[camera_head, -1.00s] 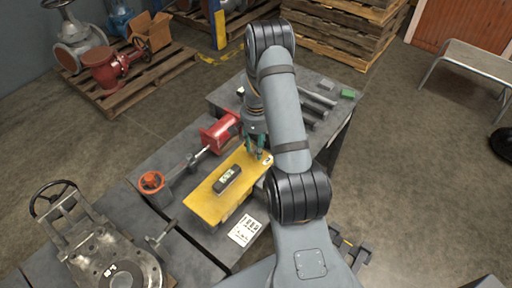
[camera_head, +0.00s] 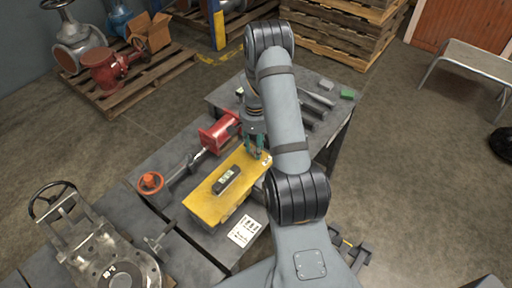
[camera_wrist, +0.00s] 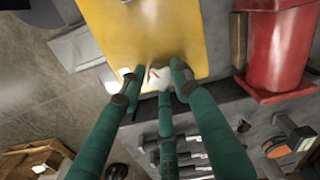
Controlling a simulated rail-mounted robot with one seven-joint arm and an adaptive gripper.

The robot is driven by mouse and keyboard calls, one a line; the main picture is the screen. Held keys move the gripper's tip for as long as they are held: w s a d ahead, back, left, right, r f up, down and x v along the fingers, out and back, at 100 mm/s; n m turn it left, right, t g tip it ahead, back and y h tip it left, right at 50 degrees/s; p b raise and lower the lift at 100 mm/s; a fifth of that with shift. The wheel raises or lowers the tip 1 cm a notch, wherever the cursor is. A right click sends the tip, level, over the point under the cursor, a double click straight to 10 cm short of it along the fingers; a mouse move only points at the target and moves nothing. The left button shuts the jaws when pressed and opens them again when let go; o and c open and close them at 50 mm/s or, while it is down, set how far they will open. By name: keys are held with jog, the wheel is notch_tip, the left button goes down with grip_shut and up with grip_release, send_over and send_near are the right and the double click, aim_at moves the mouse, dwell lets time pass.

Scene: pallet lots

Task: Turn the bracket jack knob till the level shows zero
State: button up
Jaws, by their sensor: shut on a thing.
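A yellow bracket plate (camera_head: 205,206) lies across the bench, with a dark level (camera_head: 227,179) on top. The level has a pale greenish window; its bubble is too small to read. My gripper (camera_head: 258,154), with teal fingers, points down at the plate's far right end. In the wrist view my gripper (camera_wrist: 155,88) has its fingers closed in around the jack knob (camera_wrist: 155,74), at the edge of the yellow plate (camera_wrist: 140,35). Only a pale top with a red mark shows; the fingers hide most of the knob.
A red cylinder (camera_head: 218,132) stands behind the plate, in line with an orange handwheel (camera_head: 151,183). A marked white card (camera_head: 244,231) lies in front. A large grey valve (camera_head: 120,276) is at lower left. Dark bars (camera_head: 315,108) and a green block (camera_head: 348,94) lie at the far end.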

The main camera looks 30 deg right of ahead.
jog(key=shift+s+a+f+m+b, duration=0.25)
jog(key=shift+a+m+b, duration=0.15)
jog(key=shift+b, duration=0.1)
jog(key=m+b, duration=0.2)
jog(key=shift+f+m+b, duration=0.15)
jog(key=shift+m+b, duration=0.15)
jog(key=shift+b, duration=0.05)
jog(key=m+b, duration=0.2)
jog(key=m, duration=0.1)
jog(key=shift+w+a+b, duration=0.1)
jog(key=shift+b, duration=0.3)
jog(key=shift+r+m+b, duration=0.25)
jog(key=shift+m+b, duration=0.7)
jog(key=shift+m, duration=0.55)
jog(key=shift+w, duration=0.1)
jog(key=o, duration=1.1)
jog(key=shift+w+r, duration=0.1)
